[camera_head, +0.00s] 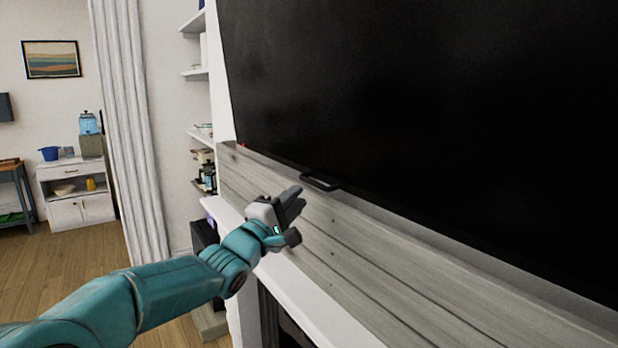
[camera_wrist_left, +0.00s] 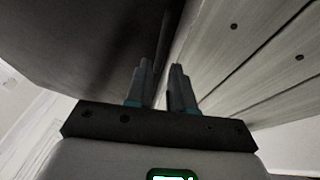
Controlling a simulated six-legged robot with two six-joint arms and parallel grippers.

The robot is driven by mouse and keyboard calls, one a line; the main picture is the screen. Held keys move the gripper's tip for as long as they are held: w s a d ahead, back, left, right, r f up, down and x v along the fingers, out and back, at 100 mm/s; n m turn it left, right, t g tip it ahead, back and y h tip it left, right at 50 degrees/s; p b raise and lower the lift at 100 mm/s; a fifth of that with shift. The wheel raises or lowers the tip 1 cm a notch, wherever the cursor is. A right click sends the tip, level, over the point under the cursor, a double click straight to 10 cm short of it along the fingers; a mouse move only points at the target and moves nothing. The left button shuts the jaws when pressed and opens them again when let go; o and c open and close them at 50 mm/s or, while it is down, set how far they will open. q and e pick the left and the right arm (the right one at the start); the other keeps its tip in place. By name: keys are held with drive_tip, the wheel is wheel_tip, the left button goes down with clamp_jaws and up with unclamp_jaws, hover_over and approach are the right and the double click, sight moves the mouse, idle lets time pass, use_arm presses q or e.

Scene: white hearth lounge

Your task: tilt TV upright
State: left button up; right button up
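The large black TV (camera_head: 430,90) fills the upper right of the head view, with its lower edge slanting down to the right. A small dark handle (camera_head: 320,182) juts from that lower edge. My left gripper (camera_head: 293,197) is just left of and below the handle, apart from it, in front of the grey planks. In the left wrist view my left gripper (camera_wrist_left: 160,66) shows two fingers with a narrow gap and nothing between them. The TV's dark underside (camera_wrist_left: 85,45) is at the left there. My right gripper is not in view.
Grey wood planks (camera_head: 330,240) run below the TV, above a white mantel ledge (camera_head: 310,298). White wall shelves (camera_head: 195,73) stand left of the TV. A curtain (camera_head: 130,120), a white cabinet (camera_head: 78,195) and open wooden floor (camera_head: 65,270) lie further left.

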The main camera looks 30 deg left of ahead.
sight(312, 184)
use_arm(q)
drive_tip(key=p+x, duration=0.1)
drive_tip(key=x, duration=0.5)
drive_tip(key=shift+d+p, duration=0.1)
drive_tip(key=shift+p, duration=0.3)
